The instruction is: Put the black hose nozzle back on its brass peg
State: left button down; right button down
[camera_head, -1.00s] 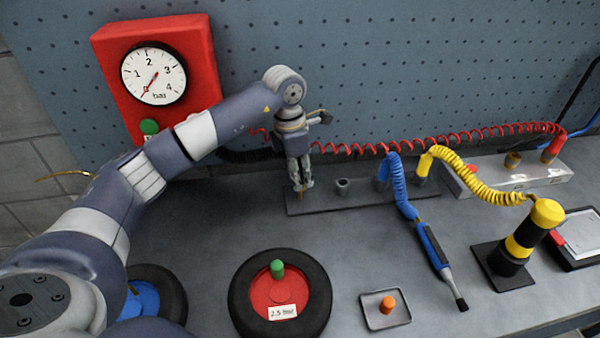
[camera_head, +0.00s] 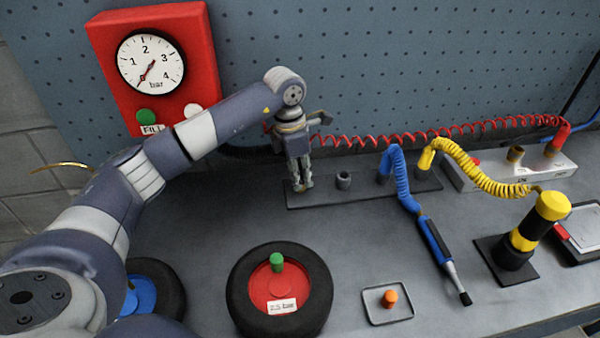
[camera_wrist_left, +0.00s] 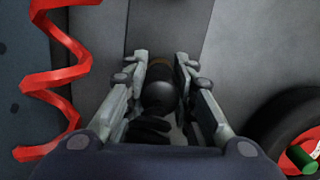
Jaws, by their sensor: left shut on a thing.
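My left gripper (camera_head: 302,186) points down at the left end of the dark base strip at the back of the bench. It is shut on the black hose nozzle (camera_wrist_left: 158,96), whose dark rounded end shows between the fingers in the left wrist view. In the head view the fingers hide the nozzle. A small brass-coloured edge (camera_wrist_left: 160,62) shows just beyond the nozzle in the wrist view; the rest of the brass peg is hidden. I cannot tell whether the nozzle is seated on it. My right gripper is not in view.
A grey peg (camera_head: 343,181) and the blue coiled hose (camera_head: 400,180) stand right of my gripper on the strip (camera_head: 318,199). A red coiled hose (camera_head: 400,139) runs behind. A tyre (camera_head: 241,304) lies in front; the bench between is clear.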

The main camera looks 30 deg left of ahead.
pick_arm(q)
jog(key=c, duration=1.3)
grip_release()
jog(key=r, duration=0.8)
jog(key=s+a+r, duration=0.1)
jog(key=r, duration=0.2)
jog(key=shift+r, duration=0.4)
